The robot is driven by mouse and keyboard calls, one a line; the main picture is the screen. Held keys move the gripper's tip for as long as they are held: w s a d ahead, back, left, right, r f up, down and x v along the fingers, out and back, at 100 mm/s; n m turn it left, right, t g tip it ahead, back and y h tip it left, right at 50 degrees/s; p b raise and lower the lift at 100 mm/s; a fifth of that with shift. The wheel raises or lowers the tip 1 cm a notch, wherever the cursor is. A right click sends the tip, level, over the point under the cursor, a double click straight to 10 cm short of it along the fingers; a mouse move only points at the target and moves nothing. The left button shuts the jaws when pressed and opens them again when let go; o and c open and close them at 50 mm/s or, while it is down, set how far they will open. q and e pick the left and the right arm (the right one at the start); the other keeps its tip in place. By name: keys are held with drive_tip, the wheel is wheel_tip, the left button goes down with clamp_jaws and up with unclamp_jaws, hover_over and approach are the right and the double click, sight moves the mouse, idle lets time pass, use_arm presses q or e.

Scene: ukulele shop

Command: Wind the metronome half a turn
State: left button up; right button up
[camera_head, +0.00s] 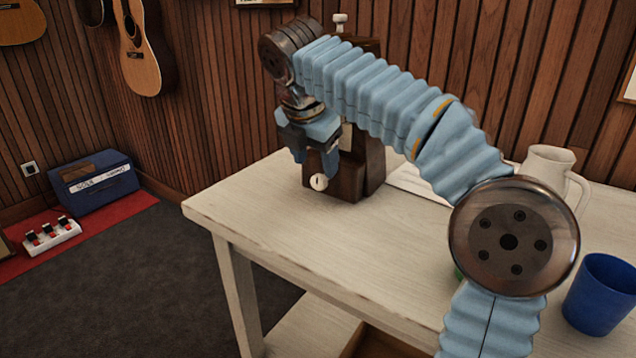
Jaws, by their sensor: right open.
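The metronome (372,168) is a dark brown wooden box standing upright on the pale table. A small cream knob (319,182) sits low on its near side, and a pale finial (339,22) shows at its top. My right arm crosses in front of the metronome and hides much of its upper part. My right gripper (315,162) points down, open, with its blue fingers just above the cream knob. I cannot tell whether the fingers touch the metronome. My left gripper is not in view.
The pale wooden table (260,215) has clear room left and in front of the metronome. A white pitcher (549,165) and a blue cup (600,293) stand at the right. A blue case (95,185) and a pedal board (52,236) are on the floor. A guitar (140,60) hangs on the wall.

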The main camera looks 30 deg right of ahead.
sight(322, 180)
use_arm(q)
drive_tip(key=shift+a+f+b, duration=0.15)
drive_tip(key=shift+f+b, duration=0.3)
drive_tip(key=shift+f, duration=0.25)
use_arm(e)
drive_tip(key=x, duration=0.5)
drive_tip(key=shift+f, duration=0.15)
drive_tip(key=c, duration=1)
drive_tip(key=shift+s+f+t+b, duration=0.15)
drive_tip(key=shift+t+b, duration=0.35)
drive_tip(key=shift+b, duration=0.25)
drive_tip(key=t+b, duration=0.1)
drive_tip(key=b, duration=0.1)
drive_tip(key=t+y+b, duration=0.1)
drive_tip(key=b, duration=0.1)
drive_tip(key=m+t+y+b, duration=0.1)
drive_tip(key=t+b, duration=0.1)
drive_tip(key=shift+s+d+f, duration=0.15)
drive_tip(key=shift+s+f, duration=0.1)
drive_tip(key=shift+s, duration=0.05)
use_arm(q)
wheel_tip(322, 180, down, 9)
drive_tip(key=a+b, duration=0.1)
drive_tip(key=b, duration=0.1)
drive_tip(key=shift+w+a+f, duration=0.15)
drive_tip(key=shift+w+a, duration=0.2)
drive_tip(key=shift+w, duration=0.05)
use_arm(e)
drive_tip(key=shift+r+t, duration=0.15)
drive_tip(key=shift+t, duration=0.45)
